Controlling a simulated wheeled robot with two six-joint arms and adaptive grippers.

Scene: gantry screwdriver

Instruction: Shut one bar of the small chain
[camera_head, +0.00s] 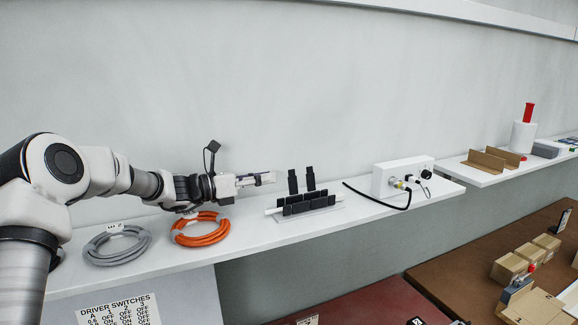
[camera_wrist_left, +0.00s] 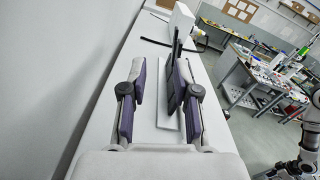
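The small chain (camera_head: 308,204) is a row of black links on a pale strip on the white shelf. Two of its bars stand upright, a left bar (camera_head: 293,182) and a right bar (camera_head: 310,179). There, an upright black bar (camera_wrist_left: 177,50) shows ahead near the right finger, which hides most of the chain. My right gripper is not seen.
A white box (camera_head: 402,177) with plugs and a black cable (camera_head: 385,203) stands right of the chain. The wall is close behind.

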